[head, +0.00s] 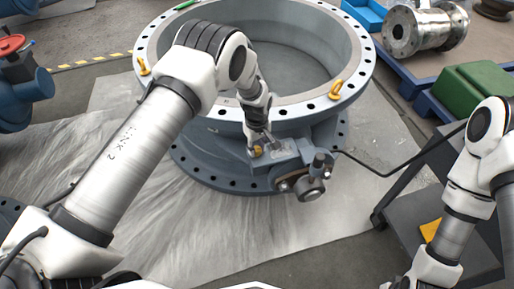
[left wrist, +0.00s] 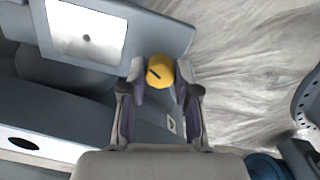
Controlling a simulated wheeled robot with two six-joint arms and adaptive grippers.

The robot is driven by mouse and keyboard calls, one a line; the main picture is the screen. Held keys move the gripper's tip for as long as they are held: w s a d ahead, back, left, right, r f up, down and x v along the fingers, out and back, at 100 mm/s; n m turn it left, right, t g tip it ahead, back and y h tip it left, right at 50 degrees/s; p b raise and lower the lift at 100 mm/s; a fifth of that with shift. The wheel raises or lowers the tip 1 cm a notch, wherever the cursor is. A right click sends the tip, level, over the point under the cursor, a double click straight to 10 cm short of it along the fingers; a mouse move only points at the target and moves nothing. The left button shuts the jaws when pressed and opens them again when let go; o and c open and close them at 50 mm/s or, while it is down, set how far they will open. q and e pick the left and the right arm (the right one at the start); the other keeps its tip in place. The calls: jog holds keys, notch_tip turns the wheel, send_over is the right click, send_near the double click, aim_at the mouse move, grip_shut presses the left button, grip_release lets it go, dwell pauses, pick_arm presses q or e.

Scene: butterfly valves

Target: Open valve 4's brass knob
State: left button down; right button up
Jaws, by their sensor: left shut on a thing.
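The large grey butterfly valve (head: 205,150) with a wide bolted ring flange stands on the floor sheet. A small yellow brass knob (head: 257,150) sits on the grey actuator box (head: 287,152) at its front; I cannot read a valve number. My left gripper (head: 262,143) reaches down to it from above. In the left wrist view the round knob (left wrist: 160,72), with a dark slot mark on its face, lies between the fingertips, and the gripper (left wrist: 161,80) is shut on it. My right arm shows at the right, but its gripper is out of view.
Yellow lifting eyes (head: 336,88) stand on the flange. A black cable (head: 385,174) runs right from the actuator. A dark stand (head: 415,185) is at the right, and a steel pipe piece (head: 425,30) and green box (head: 478,90) lie behind. The floor sheet at front is clear.

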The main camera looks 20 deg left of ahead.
aim_at(257, 149)
pick_arm(q)
jog(key=n, duration=0.5)
jog(key=shift+b, duration=0.35)
dwell(0.3)
jog(key=c, duration=0.8)
grip_release()
jog(key=shift+c, duration=0.2)
notch_tip(257, 149, up, 12)
